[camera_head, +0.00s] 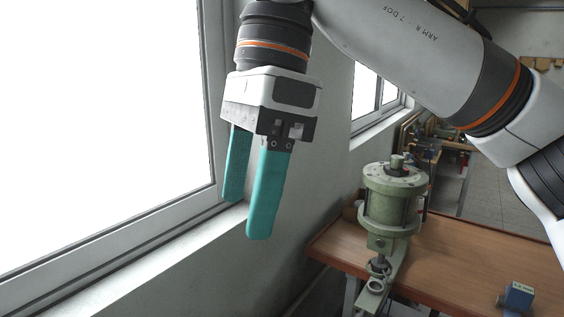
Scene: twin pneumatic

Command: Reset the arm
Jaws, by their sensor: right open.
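My right arm (400,50) comes in from the upper right and bends down to my right gripper (250,215). The gripper hangs in front of the window and wall, with its two teal fingers pointing down. The fingers are apart and nothing is between them. It is to the left of the workbench and clear of everything on it. My left gripper is not in this view.
A green pneumatic cylinder unit (392,205) stands upright on the brown workbench (455,262). A small blue block-like part (518,296) sits at the lower right. A window sill (170,258) runs along the left. The bench between the cylinder and blue part looks clear.

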